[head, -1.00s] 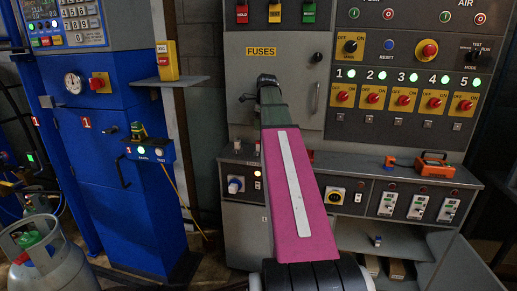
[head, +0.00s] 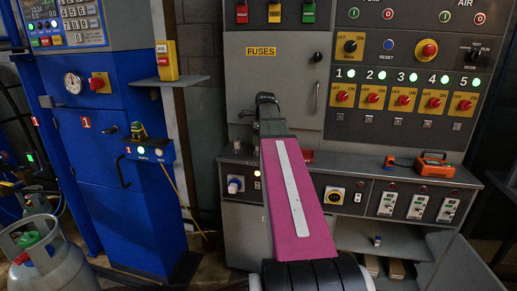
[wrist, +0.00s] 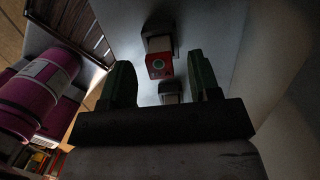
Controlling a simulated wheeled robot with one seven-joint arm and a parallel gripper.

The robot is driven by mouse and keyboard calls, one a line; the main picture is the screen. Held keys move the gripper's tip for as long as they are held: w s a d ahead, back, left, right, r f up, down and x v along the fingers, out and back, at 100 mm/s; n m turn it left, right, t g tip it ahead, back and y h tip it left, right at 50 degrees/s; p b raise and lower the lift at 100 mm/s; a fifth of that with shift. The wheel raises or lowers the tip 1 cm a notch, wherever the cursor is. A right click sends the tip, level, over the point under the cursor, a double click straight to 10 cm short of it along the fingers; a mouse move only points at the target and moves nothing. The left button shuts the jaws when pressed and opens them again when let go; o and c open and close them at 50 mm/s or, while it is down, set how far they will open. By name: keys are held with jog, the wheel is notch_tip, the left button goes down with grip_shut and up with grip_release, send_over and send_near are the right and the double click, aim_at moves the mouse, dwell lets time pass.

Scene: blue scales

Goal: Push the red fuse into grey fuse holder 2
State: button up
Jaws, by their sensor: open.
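I cannot read which holder is number 2. My gripper (wrist: 160,72) is open, with the fuse seen between its two dark green fingers; I see no contact. In the head view my arm reaches the panel below the FUSES label (head: 261,51), and its end hides the fuse there.
The grey control cabinet (head: 235,105) has a row of numbered switches (head: 404,99) to the right. A ledge below holds an orange meter (head: 433,165). A blue cabinet (head: 130,210) stands left, with a gas cylinder (head: 45,250) in front.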

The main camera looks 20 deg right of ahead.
notch_tip(320, 180, down, 2)
jog(key=shift+w+a, duration=0.1)
jog(key=shift+a, duration=0.05)
jog(key=c, duration=1)
jog(key=shift+c, duration=0.2)
jog(key=shift+r, duration=0.15)
jog(key=shift+r, duration=0.6)
notch_tip(320, 180, up, 2)
jog(key=shift+r, duration=0.15)
jog(key=s+a+r, duration=0.3)
jog(key=a+r, duration=0.4)
jog(key=a, duration=0.4)
jog(key=shift+a+r, duration=0.15)
